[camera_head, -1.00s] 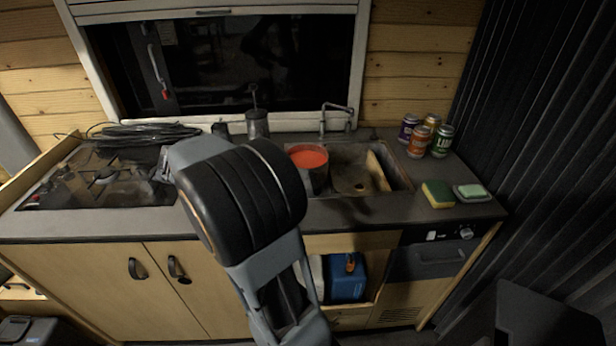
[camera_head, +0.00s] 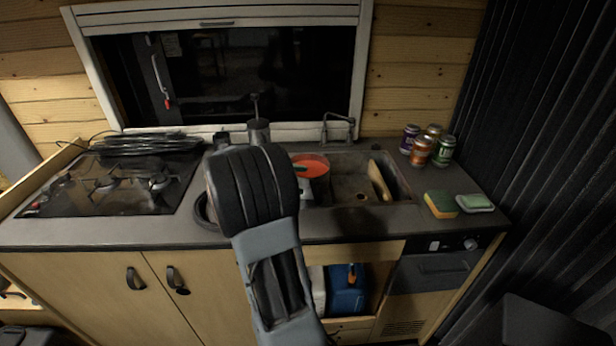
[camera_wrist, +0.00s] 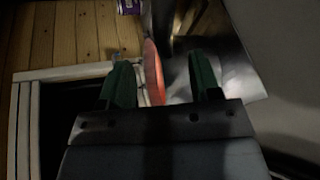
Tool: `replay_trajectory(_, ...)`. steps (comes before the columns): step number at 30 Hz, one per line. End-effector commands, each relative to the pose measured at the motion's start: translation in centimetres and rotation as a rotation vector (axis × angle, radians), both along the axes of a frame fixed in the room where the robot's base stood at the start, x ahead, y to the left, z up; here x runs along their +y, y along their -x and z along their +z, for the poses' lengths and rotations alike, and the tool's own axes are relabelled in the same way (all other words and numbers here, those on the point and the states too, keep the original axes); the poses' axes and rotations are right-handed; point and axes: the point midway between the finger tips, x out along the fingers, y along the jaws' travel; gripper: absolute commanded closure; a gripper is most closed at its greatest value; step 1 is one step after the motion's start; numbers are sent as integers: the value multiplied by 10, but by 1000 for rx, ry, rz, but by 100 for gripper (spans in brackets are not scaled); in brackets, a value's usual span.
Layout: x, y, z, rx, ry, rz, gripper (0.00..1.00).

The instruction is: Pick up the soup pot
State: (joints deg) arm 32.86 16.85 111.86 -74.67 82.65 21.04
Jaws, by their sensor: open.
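The soup pot (camera_head: 318,163), with orange-red soup in it, stands at the left part of the sink in the head view. My forearm and wrist are in front of its left side and hide part of it. In the wrist view the soup pot's red soup (camera_wrist: 153,72) shows nearly edge-on between the two green fingers. My gripper (camera_wrist: 161,66) is open, with the fingers apart on either side of that line of sight. I cannot tell whether either finger touches the pot. In the head view the fingers are mostly hidden behind my wrist.
The sink (camera_head: 345,199) holds a board (camera_head: 380,180) on its right. Several cans (camera_head: 422,150), a sponge (camera_head: 440,204) and a green-topped dish (camera_head: 475,203) are on the right counter. A hob (camera_head: 105,190) with black cable is on the left. The faucet (camera_head: 338,122) rises behind the sink.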

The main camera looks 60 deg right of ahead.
Motion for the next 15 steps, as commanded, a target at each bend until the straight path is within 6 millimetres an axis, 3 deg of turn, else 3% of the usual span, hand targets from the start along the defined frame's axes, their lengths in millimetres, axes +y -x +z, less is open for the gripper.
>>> replay_trajectory(6,-21,20,-10,3,-2,-3,42)
replay_trajectory(15,-33,28,-15,0,0,0,42)
